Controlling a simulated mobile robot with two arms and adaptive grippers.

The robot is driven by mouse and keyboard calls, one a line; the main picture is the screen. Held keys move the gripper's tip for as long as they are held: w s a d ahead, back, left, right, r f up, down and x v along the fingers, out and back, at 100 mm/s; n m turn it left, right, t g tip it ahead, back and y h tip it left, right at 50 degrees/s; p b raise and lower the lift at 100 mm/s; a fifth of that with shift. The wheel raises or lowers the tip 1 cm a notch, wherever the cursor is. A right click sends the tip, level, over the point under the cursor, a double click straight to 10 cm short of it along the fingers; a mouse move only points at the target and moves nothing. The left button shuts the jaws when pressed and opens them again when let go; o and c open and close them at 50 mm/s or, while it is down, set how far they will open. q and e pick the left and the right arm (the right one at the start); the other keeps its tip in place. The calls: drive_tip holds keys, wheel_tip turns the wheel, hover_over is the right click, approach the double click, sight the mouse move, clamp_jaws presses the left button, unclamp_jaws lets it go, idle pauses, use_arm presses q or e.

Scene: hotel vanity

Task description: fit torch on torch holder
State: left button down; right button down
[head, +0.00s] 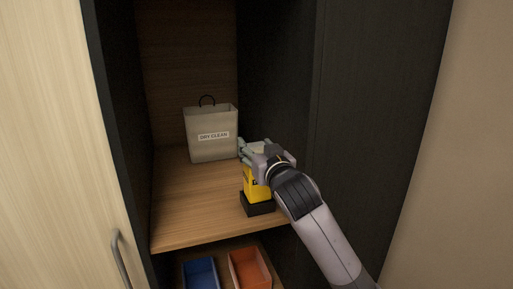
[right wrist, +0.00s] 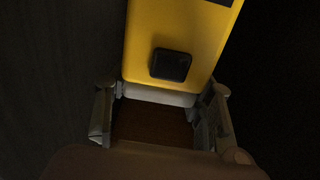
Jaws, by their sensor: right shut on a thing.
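The torch is a yellow upright body (head: 255,186) above a black block (head: 258,207) at the shelf's front right. I cannot tell whether the black block is the torch holder or the torch's own base. My right gripper (head: 254,152) is at the top of the yellow body and hides its upper part. In the right wrist view the yellow body (right wrist: 185,25), with a dark square button, fills the upper middle. My right gripper (right wrist: 160,112) has a finger on each side of its pale end and is shut on it. My left gripper is not in view.
A grey DRY CLEAN bag (head: 211,148) stands behind and left on the wooden shelf (head: 190,205). A dark cabinet wall (head: 345,110) is close on the right. Blue (head: 200,272) and orange (head: 250,268) bins sit below. The shelf's front left is clear.

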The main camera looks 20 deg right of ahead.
drive_tip(key=shift+f+b, duration=0.7)
drive_tip(key=shift+f, duration=0.8)
idle(0.9)
drive_tip(key=c, duration=0.6)
unclamp_jaws()
drive_tip(key=shift+c, duration=0.2)
